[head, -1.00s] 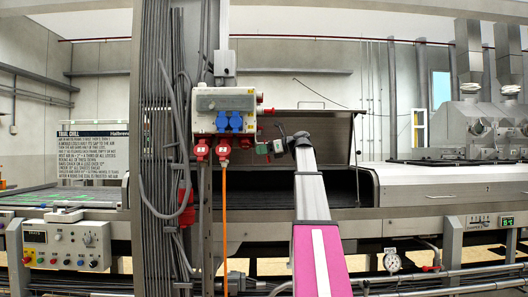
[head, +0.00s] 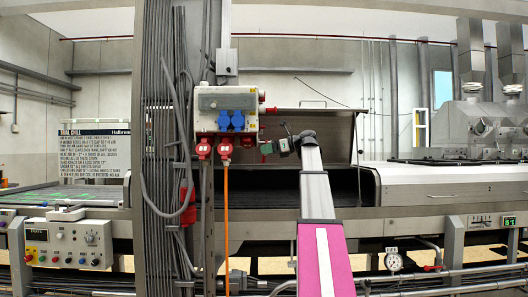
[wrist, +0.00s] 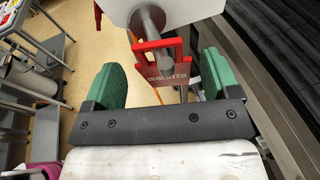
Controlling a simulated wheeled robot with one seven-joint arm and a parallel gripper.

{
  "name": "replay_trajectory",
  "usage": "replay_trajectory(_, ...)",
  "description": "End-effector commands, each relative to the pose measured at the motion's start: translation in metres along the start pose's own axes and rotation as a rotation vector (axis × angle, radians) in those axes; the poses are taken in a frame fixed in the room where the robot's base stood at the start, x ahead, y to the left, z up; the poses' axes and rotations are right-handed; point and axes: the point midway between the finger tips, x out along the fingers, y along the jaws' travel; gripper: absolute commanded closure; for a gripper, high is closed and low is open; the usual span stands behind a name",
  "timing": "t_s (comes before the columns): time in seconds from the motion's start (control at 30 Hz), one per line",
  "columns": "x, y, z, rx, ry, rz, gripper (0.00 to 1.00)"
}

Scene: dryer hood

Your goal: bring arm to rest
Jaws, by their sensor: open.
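My gripper (head: 280,146) is at the end of my raised arm, just right of the white socket box (head: 227,108) in the head view. Its two green fingers are apart in the wrist view (wrist: 162,80). A red bracket marked "ISOLATED" (wrist: 166,75) with a grey rod through it shows between the fingers in the wrist view. Nothing appears clamped. I cannot tell whether a finger touches the bracket. Behind my arm, the dryer hood's raised lid (head: 325,130) stands open above a dark opening.
A post with grey conduits (head: 158,120) stands left of the arm, with an orange cable (head: 226,230) hanging beside it. A control panel (head: 68,245) is at lower left. Shelving (wrist: 35,45) and open floor (wrist: 75,70) show in the wrist view.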

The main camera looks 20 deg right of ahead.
Motion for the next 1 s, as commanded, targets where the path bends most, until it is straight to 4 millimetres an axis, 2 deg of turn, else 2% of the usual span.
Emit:
replay_trajectory(0.1, -0.027, -0.002, 0.001, 0.000, -0.003, -0.007, 0.18)
replay_trajectory(0.3, -0.064, -0.003, 0.002, 0.000, -0.007, -0.010, 0.18)
replay_trajectory(0.57, -0.087, -0.003, 0.002, 0.000, -0.010, -0.011, 0.18)
replay_trajectory(0.77, -0.085, -0.003, -0.004, -0.006, -0.004, -0.012, 0.18)
replay_trajectory(0.87, -0.069, -0.005, -0.026, -0.032, 0.019, -0.017, 0.18)
replay_trajectory(0.97, -0.041, -0.007, -0.068, -0.088, 0.068, -0.023, 0.18)
replay_trajectory(1.0, -0.027, -0.007, -0.087, -0.117, 0.094, -0.024, 0.18)
